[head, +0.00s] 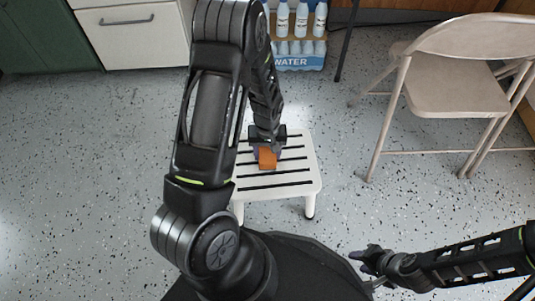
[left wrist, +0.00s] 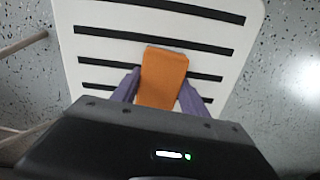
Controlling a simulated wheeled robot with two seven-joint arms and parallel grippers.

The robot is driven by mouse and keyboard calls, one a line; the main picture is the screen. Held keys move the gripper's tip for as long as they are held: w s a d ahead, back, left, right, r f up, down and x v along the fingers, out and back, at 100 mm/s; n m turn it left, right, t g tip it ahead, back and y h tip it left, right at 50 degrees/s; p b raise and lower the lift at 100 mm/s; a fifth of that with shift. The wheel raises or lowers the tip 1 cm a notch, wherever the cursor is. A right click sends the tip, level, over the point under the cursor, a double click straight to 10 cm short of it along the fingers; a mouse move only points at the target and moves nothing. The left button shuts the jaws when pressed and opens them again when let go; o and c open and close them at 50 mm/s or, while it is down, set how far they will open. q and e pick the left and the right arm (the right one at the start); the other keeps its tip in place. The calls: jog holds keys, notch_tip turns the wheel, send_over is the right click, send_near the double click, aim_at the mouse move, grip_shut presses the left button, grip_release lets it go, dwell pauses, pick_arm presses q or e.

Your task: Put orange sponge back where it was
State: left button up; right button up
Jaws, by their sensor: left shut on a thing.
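The orange sponge (head: 267,158) is at the white slatted stool (head: 300,177), in front of my body in the head view. My left gripper (head: 266,148) reaches down over the stool and is shut on the sponge. In the left wrist view the sponge (left wrist: 163,77) sits between the two purple fingers, over the stool's white top (left wrist: 110,48) with its black slots. I cannot tell whether the sponge touches the stool top. My right gripper (head: 372,262) is low at the right of the head view, away from the stool; its fingers are too small and dark to read.
A beige folding chair (head: 450,88) stands to the right of the stool. A pack of water bottles (head: 300,50) is on the floor behind it, near a white cabinet (head: 135,35) and a green cabinet (head: 35,35). The speckled floor left of the stool is clear.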

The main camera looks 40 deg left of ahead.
aim_at(267, 153)
pick_arm(q)
jog(key=shift+f, duration=0.15)
jog(key=o, duration=1.4)
jog(key=shift+r, duration=0.45)
notch_tip(267, 153, up, 11)
jog(key=p, duration=0.4)
jog(key=shift+r, duration=0.2)
